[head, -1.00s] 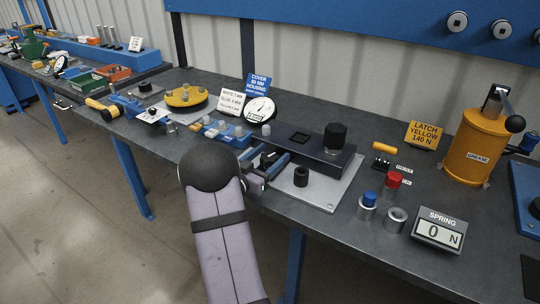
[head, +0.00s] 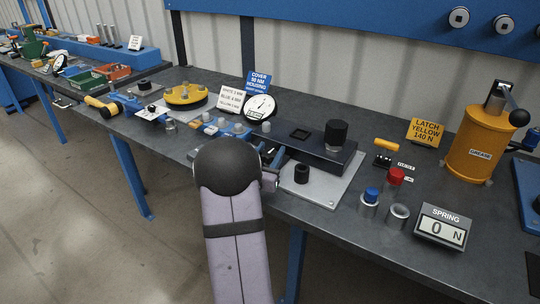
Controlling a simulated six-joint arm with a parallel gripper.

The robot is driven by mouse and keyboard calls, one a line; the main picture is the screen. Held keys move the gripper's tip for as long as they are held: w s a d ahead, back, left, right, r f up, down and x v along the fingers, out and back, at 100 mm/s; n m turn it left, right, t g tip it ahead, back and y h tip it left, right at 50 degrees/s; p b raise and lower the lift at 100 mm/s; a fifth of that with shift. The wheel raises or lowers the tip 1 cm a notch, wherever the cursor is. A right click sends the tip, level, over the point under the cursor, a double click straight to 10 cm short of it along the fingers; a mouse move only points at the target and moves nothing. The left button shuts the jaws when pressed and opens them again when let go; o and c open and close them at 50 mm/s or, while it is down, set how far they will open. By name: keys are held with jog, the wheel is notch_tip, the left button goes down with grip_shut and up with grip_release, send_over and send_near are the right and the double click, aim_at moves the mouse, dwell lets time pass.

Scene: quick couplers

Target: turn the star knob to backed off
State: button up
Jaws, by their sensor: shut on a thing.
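My gripper (head: 274,162) is mostly hidden behind the round dark joint of my own arm. Only a small part of its blue-grey end shows to the right of that joint, at the left end of the dark housing (head: 318,150). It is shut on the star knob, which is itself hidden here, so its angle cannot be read. The housing stands on a pale plate (head: 325,189) and carries a tall black cylinder (head: 336,134). A short black knob (head: 302,173) stands on the plate, apart from my gripper.
A round dial (head: 260,107) and sign cards stand behind the housing. To the right are a blue-capped cylinder (head: 369,202), a red-capped one (head: 394,182), an open metal ring (head: 398,215), a spring display (head: 441,228) reading 0 N, and a yellow grease pot (head: 478,145).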

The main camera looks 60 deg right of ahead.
aim_at(266, 158)
dwell(0.3)
jog(key=o, duration=1)
jog(key=shift+o, duration=0.2)
jog(key=shift+a, duration=0.1)
jog(key=shift+b+v, duration=0.6)
jog(key=shift+v, duration=3)
